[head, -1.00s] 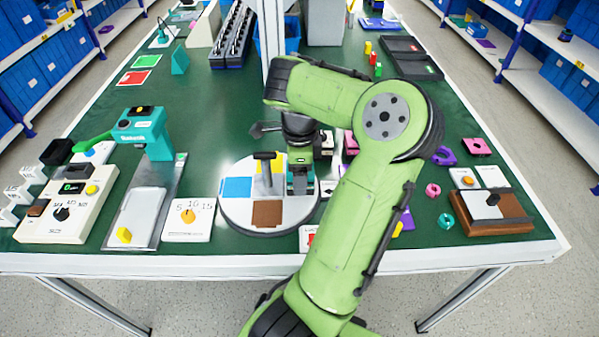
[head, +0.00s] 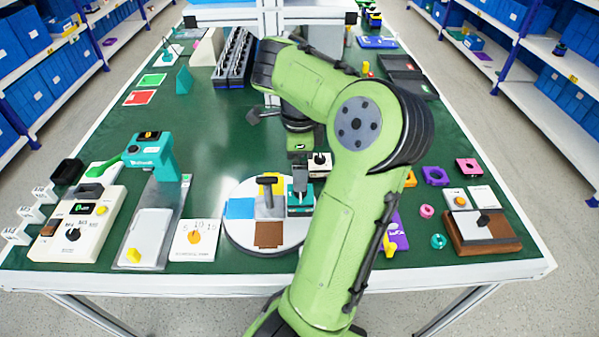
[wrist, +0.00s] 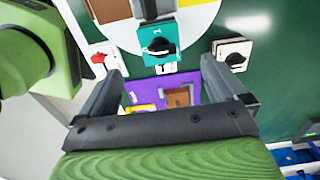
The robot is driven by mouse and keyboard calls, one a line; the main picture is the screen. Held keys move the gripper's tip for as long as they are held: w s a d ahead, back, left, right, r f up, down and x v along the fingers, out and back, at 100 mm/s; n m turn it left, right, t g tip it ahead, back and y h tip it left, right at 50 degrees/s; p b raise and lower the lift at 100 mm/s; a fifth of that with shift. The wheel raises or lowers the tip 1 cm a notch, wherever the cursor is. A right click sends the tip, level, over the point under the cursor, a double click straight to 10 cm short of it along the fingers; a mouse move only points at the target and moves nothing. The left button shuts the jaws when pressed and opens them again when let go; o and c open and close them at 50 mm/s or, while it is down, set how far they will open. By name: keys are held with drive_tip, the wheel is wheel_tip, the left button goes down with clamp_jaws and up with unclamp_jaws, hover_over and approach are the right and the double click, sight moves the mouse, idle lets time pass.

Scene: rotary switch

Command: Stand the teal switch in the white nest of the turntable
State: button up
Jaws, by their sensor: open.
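The teal switch (head: 300,200) sits on the right side of the round turntable (head: 240,243), over its white part. Its black knob faces up in the wrist view (wrist: 156,46), and it looks upright. The white nest is not clearly visible; I cannot tell whether the switch is fully seated. My gripper (wrist: 162,58) is open and empty, its two fingers apart. In the head view it hangs above and behind the switch, clear of it, with its fingertips hard to make out.
A black-handled post (head: 268,188) stands on the turntable left of the switch. A cream switch (head: 319,165) lies behind to the right. A purple panel (wrist: 188,80) lies near the turntable. A timer card (head: 193,240) is on the left.

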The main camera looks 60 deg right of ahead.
drive_tip(key=shift+r, duration=0.7)
drive_tip(key=w+a+r+n+t, duration=0.3)
drive_tip(key=a+n, duration=0.4)
drive_tip(key=n, duration=0.1)
drive_tip(key=w+a+r+n+t, duration=0.2)
drive_tip(key=a+n, duration=0.5)
drive_tip(key=n, duration=0.2)
drive_tip(key=s+a+f+n, duration=0.1)
drive_tip(key=s+a+n, duration=0.2)
drive_tip(key=a+n, duration=1)
drive_tip(key=a, duration=0.4)
drive_tip(key=shift+a+f+n+t, duration=0.3)
drive_tip(key=shift+f, duration=0.1)
